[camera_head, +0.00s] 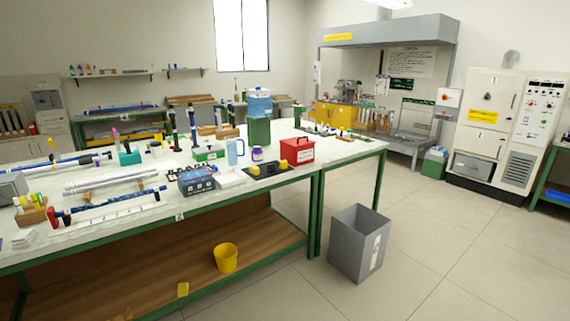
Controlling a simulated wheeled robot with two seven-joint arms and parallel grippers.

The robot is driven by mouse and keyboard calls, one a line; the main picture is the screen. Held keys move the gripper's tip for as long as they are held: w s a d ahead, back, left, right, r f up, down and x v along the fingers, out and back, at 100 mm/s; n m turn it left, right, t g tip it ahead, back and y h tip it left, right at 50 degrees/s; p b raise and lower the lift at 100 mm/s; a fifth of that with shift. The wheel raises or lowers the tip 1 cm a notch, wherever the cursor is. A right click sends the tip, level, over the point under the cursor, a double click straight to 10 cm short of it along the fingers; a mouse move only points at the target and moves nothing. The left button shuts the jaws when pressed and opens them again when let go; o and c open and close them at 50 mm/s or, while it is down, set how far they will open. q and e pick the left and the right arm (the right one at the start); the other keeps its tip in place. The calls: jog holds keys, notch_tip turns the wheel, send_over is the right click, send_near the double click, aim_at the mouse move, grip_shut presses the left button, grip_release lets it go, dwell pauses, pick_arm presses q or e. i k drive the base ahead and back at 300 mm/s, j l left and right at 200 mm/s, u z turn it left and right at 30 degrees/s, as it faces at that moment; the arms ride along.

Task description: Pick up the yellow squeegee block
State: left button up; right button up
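A small yellow block (183,289) lies on the brown lower shelf (150,272) under the near workbench, left of a yellow bucket (226,257). It may be the squeegee block, but it is too small to tell. Two other small yellow pieces sit on a dark mat on the bench top, one at its left end (254,170) and one at its right end (283,164). Neither of my grippers shows in the head view.
The green-framed bench (205,209) carries rods, a blue-grey box (196,181), a red box (297,152) and a blue jug (235,152). A grey bin (358,245) stands on the floor beside it. The tiled floor at right is clear.

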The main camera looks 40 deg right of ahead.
aim_at(283, 164)
jog(key=i+l+z, duration=0.15)
jog(key=i+l, duration=0.5)
jog(key=i+l+z, duration=0.2)
jog(key=i+l, duration=0.3)
jog(key=i, duration=0.25)
